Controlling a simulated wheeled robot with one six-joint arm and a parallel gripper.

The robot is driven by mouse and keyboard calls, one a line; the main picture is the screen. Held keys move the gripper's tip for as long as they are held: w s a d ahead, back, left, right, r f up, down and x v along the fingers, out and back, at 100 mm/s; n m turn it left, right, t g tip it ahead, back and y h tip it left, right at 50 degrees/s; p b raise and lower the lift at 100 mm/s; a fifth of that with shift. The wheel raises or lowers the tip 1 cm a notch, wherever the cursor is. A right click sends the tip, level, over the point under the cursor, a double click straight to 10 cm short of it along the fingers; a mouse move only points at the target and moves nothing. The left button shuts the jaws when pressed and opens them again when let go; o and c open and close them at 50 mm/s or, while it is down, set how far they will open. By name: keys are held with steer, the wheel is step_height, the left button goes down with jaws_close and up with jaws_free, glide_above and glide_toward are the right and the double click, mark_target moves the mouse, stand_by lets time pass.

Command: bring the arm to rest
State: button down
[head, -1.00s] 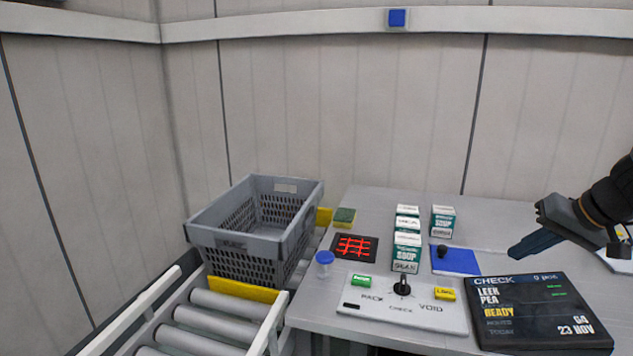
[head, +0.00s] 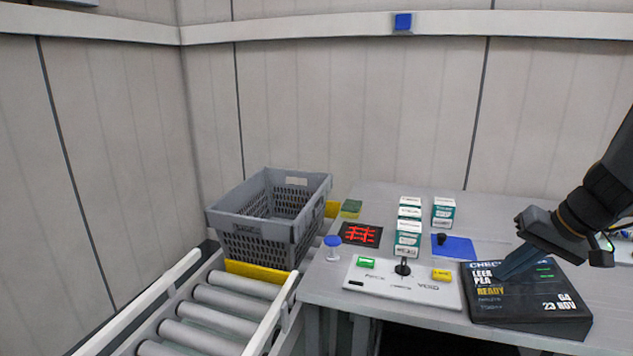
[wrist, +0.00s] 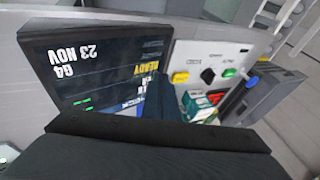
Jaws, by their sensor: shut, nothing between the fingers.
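My gripper (head: 503,274) is in the head view at the right, in front of the dark display screen (head: 540,307) and partly covering its text. Its fingers are together with nothing between them. In the wrist view the shut fingers (wrist: 157,98) point away from the camera, between the screen (wrist: 95,70) and the white control panel (wrist: 213,62). I cannot tell how high the fingers are above the table.
The control panel (head: 390,290) has a lever and green and yellow buttons. Several cartons (head: 407,246) stand behind it, beside a blue pad (head: 458,247). A grey crate (head: 247,236) is by the roller conveyor (head: 213,313) at left. The back right of the table is mostly clear.

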steer(key=s+a+f+n+g+h, duration=0.1)
steer(key=s+a+f+n+g, duration=0.1)
steer(key=s+a, duration=0.4)
steer(key=s+a+f+n+g+h, duration=0.1)
steer(key=s+a+f, duration=0.4)
steer(key=a, duration=0.9)
steer(key=shift+s+f+n+g+h, duration=0.2)
steer(key=shift+s+n+g+h, duration=0.2)
steer(key=shift+s+g+h, duration=0.3)
steer(key=shift+a, duration=0.1)
